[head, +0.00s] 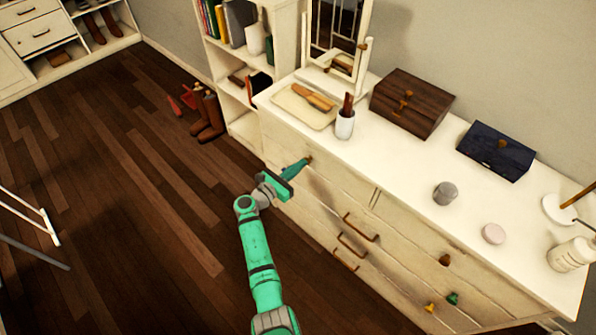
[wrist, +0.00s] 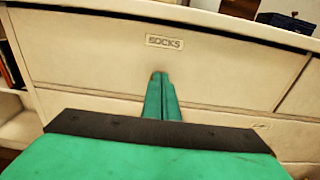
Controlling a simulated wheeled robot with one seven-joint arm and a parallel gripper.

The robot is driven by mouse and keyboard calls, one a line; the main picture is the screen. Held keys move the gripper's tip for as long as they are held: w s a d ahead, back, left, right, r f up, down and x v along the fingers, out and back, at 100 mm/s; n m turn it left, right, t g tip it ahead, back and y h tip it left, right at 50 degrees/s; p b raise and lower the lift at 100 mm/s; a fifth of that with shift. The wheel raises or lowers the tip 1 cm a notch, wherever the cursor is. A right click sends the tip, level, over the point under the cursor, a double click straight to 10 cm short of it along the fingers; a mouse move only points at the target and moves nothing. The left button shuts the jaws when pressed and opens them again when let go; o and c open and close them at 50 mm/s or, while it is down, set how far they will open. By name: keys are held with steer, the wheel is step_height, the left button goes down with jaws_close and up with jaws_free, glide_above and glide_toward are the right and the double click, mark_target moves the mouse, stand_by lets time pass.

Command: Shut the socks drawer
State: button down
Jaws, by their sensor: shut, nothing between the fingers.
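The socks drawer (head: 335,178) is the upper left drawer of the white dresser. In the wrist view its front (wrist: 95,70) carries a label plate reading SOCKS (wrist: 164,42). The drawer front looks about flush with the dresser; a small gap cannot be ruled out. My gripper (head: 306,162) is shut and empty, with its fingertips at the drawer's small brown knob (head: 310,159). In the wrist view the shut fingers (wrist: 161,76) point at the front below the label and mostly hide the knob. I cannot tell whether they press on it.
The dresser top (head: 405,160) holds a tray (head: 298,112), a white cup (head: 345,126), a brown box (head: 408,108), a dark blue box (head: 496,150) and a grey jar (head: 445,193). Boots (head: 207,115) stand by the shelf. The wooden floor (head: 120,200) at left is mostly clear.

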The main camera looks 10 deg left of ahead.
steer(key=shift+w+d+r, duration=0.2)
steer(key=shift+w+d, duration=0.15)
steer(key=shift+w, duration=0.05)
steer(key=v, duration=1.5)
steer(key=shift+f, duration=0.2)
